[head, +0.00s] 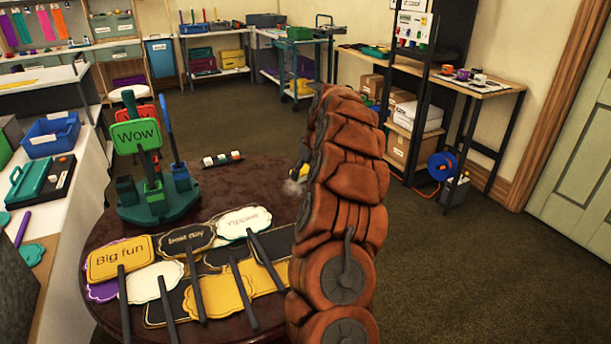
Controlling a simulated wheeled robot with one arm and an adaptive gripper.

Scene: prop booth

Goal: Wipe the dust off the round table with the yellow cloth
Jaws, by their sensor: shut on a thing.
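The round table (235,180) is dark reddish brown; its right part is hidden behind my arm. A small pale grey dust patch (292,187) lies on it just left of my arm. My gripper (301,172) is mostly hidden behind my arm; only a small dark part shows at the arm's left edge, at the table's far right side. A bit of yellow cloth (304,166) shows there, and the gripper is shut on it. The rest of the cloth, and whether it touches the table, cannot be seen.
Several signs on sticks, including a yellow "Big fun" sign (121,258), cover the table's front. A green holder (158,202) with a "Wow" sign (136,134) stands at the left. A small striped cylinder (222,159) lies at the far edge. A white counter (75,190) flanks the left.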

